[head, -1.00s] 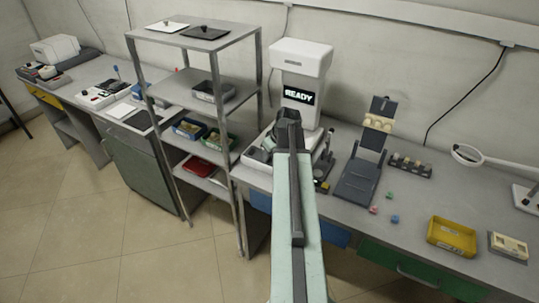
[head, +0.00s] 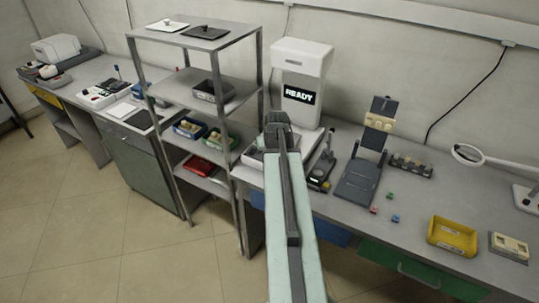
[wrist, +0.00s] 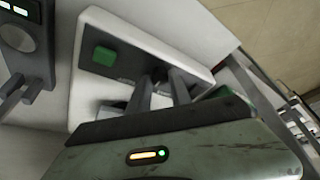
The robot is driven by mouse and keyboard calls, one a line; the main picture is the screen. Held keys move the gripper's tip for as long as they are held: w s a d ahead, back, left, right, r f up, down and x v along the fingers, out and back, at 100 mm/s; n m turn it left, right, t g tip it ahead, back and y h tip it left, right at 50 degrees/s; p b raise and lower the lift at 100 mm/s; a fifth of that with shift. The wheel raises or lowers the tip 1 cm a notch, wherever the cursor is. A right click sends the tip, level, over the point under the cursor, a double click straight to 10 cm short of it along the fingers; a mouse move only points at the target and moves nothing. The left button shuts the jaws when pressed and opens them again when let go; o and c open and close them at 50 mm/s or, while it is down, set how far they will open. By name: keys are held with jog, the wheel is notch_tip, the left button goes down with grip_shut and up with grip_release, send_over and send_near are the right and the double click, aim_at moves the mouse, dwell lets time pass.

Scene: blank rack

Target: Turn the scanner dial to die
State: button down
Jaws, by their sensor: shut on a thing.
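The white scanner (head: 302,60) stands at the back of the bench, with a black screen (head: 299,94) reading READY. My gripper (head: 278,122) is in front of its lower part and hides some of the base. The dial's markings cannot be read.
A metal shelf rack (head: 205,88) stands close on the left. A dark stand (head: 322,165) is just right of my gripper, with a grey fixture (head: 360,180) beyond it. A yellow tray (head: 452,236) and small coloured cubes lie further right.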

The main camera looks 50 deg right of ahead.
jog(key=c, duration=1.2)
grip_release()
jog(key=shift+o, duration=0.2)
jog(key=p+v, duration=0.7)
jog(key=v, duration=0.1)
jog(key=shift+w+a, duration=0.1)
